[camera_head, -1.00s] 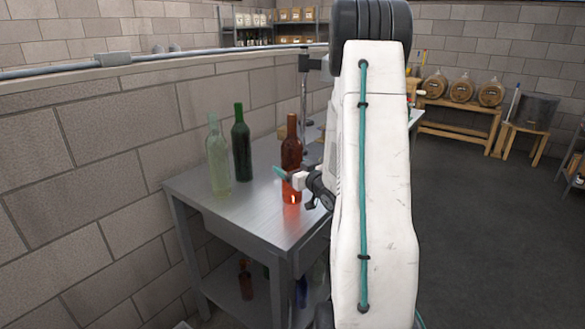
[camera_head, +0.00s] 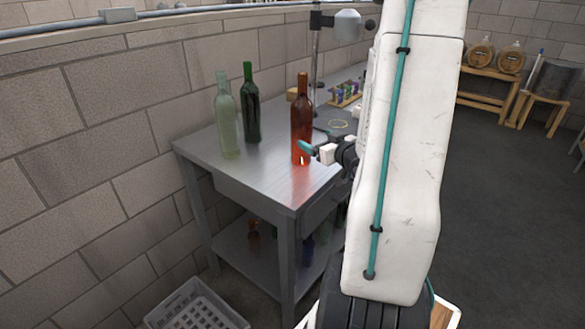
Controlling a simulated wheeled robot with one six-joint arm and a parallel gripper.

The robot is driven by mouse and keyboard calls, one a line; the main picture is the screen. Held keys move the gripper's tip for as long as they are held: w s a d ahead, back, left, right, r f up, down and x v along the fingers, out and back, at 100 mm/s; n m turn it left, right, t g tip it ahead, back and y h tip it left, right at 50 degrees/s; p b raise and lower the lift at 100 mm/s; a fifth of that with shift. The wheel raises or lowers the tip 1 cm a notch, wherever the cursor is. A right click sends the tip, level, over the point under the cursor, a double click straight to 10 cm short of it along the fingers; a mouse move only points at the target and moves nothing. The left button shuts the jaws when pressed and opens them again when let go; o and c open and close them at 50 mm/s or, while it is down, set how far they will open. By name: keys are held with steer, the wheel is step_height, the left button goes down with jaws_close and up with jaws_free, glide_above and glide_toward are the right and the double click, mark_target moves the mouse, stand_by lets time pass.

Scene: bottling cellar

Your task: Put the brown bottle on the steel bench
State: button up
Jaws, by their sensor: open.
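The brown bottle (camera_head: 301,122) stands upright on the steel bench (camera_head: 262,177), towards its near right side. My gripper (camera_head: 313,149) is open, at the bottle's lower right. Its teal fingertip overlaps the bottle's lower part in the picture. I cannot tell whether it touches the glass. The far finger is not clear, and my white arm hides the bench's right part.
A clear pale green bottle (camera_head: 227,122) and a dark green bottle (camera_head: 250,106) stand left of the brown one. A tube rack (camera_head: 346,94) and a stand are behind. A grey crate (camera_head: 196,308) is on the floor.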

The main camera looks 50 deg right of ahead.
steer(key=w+a+r+g, duration=0.1)
steer(key=a+r+g, duration=0.3)
steer(key=a, duration=0.4)
steer(key=w+a+r+g, duration=0.1)
steer(key=a+r+g, duration=0.25)
steer(key=a, duration=0.45)
steer(key=s+a+r+n+g+y, duration=0.2)
steer(key=s+a+g, duration=0.5)
steer(key=s+a, duration=1.2)
steer(key=shift+s+a+r+y, duration=0.25)
steer(key=shift+a+r+y, duration=0.35)
steer(key=shift+y, duration=0.5)
